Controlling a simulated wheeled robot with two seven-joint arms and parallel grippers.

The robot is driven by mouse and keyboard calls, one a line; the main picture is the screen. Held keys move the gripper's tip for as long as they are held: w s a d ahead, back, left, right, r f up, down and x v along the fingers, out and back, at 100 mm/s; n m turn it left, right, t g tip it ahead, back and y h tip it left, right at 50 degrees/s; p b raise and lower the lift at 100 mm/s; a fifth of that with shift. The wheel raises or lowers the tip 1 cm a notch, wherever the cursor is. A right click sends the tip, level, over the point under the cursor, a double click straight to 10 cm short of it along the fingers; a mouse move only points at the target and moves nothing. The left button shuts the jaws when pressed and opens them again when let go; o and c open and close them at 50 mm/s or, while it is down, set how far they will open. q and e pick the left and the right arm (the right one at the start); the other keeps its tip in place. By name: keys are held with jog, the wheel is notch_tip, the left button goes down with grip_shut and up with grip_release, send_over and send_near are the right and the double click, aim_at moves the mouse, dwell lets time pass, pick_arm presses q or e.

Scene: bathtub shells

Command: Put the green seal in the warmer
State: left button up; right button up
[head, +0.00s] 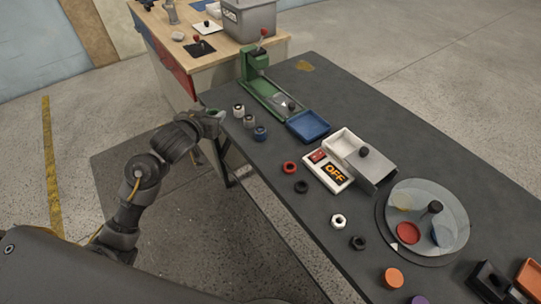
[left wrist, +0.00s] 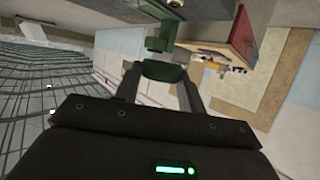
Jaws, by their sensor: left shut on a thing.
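My left gripper (head: 214,117) is at the left edge of the dark table, beside several small capped jars. It is shut on the green seal (left wrist: 163,72), which shows between the two fingers in the left wrist view. In the head view the seal is mostly hidden by the gripper. The likely warmer (head: 345,140) is a white open tray with a grey sliding cover and a black knob, at mid-table. A panel beside it reads OFF (head: 335,173) in orange. The gripper is well to the left of the warmer. My right gripper is not in view.
Red, black and white nuts (head: 290,167) lie along the near edge. A round glass-topped turntable (head: 440,195) is at right. A wooden bench (head: 185,50) stands behind.

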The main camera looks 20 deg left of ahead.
pick_arm(q)
notch_tip(320, 180, down, 7)
jog(key=w+d+m+g+h, duration=0.1)
jog(key=m+h, duration=0.3)
jog(key=h, duration=0.1)
jog(key=shift+d, duration=0.35)
